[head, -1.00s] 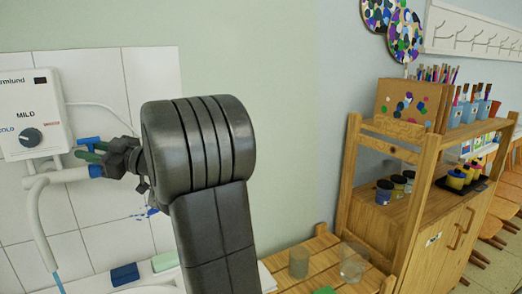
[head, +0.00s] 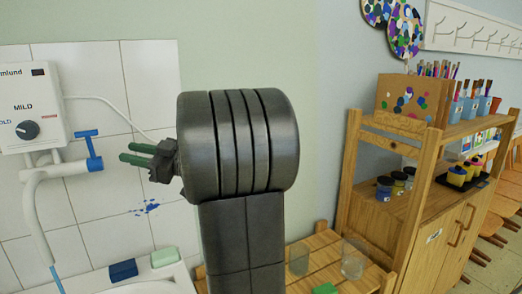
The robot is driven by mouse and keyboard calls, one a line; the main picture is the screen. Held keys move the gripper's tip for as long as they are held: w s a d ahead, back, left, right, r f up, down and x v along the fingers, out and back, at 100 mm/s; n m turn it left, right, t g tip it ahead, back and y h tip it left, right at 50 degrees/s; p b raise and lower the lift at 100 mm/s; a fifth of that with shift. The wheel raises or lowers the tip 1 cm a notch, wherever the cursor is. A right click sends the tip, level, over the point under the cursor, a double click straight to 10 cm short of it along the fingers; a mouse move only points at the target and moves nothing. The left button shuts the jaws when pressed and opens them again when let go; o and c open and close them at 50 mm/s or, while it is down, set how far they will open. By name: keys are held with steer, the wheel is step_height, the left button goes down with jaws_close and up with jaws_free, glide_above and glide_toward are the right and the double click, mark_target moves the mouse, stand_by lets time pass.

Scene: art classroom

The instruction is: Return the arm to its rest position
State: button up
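My gripper (head: 137,154) shows in the head view at the left of my dark grey arm, in front of the white tiles. Its two green fingers point left, with a narrow gap between them. Nothing shows between the fingers. The blue tap handle (head: 92,150) on the white water pipe is to the left of the fingertips, with tile showing between them. My upper arm link stands upright in the middle of the view and hides part of the wall behind it.
The water heater (head: 30,104) hangs at the left above a white sink (head: 180,278) with a blue sponge (head: 123,270) and a green soap (head: 163,256). A slatted wooden rack (head: 328,251) with glass jars and a wooden shelf unit (head: 412,226) stand at the right.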

mark_target(90, 151)
steer(key=a, duration=0.4)
steer(key=a+r+p, duration=0.1)
steer(key=a, duration=0.3)
steer(key=a+r+p, duration=0.1)
steer(key=a, duration=0.3)
steer(key=shift+w+a+r, duration=0.15)
steer(key=shift+w+r, duration=0.1)
steer(key=shift+w, duration=0.05)
steer(key=p, duration=0.1)
steer(key=m+p, duration=0.1)
steer(key=shift+w+r+h+p, duration=0.15)
steer(key=shift+w+h+p, duration=0.2)
steer(key=shift+h, duration=0.05)
steer(key=shift+w+m, duration=0.1)
steer(key=shift+m, duration=0.2)
steer(key=shift+f+t, duration=0.2)
steer(key=shift+t, duration=0.1)
